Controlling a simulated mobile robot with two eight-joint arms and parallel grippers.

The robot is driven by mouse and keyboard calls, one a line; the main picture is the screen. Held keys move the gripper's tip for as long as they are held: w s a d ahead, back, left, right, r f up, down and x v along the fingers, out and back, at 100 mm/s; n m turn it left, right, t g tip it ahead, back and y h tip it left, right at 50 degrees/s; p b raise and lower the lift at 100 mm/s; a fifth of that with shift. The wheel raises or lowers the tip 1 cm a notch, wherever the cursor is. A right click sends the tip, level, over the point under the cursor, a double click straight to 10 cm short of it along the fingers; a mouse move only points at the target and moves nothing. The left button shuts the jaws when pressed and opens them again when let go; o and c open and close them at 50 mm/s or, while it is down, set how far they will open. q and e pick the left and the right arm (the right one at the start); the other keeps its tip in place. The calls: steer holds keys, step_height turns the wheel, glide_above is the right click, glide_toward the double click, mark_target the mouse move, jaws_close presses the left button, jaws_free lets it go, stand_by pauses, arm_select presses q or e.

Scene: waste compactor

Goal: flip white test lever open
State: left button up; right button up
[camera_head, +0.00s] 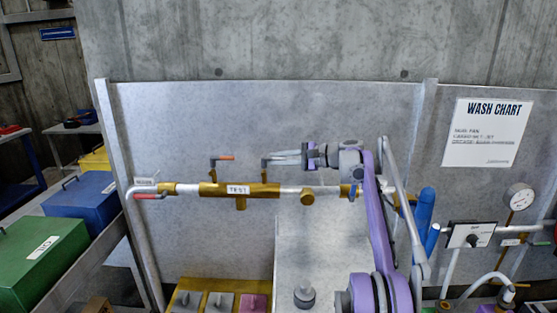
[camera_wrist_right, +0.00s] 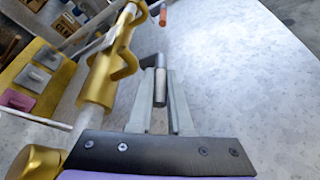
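The brass TEST valve body (camera_head: 238,189) sits on a white horizontal pipe against the grey panel, and its brass also shows in the wrist view (camera_wrist_right: 103,75). The white test lever (camera_wrist_right: 160,87) is a short pale cylinder on a dark bent stem at the valve's right end. In the head view its stem (camera_head: 265,164) shows, but its grip is largely hidden by my fingers. My right gripper (camera_head: 285,158) comes from the right, with its two grey fingers close on either side of the lever, seemingly touching it (camera_wrist_right: 160,98). My left gripper is not in view.
An orange-handled lever (camera_head: 226,157) stands left of the white one. A red-handled lever (camera_head: 150,196) is at the pipe's left end. Blue and green bins (camera_head: 84,205) stand at left. A yellow tray (camera_head: 195,285) lies below. A gauge (camera_head: 519,197) and blue cylinders are at right.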

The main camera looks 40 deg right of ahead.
jaws_close()
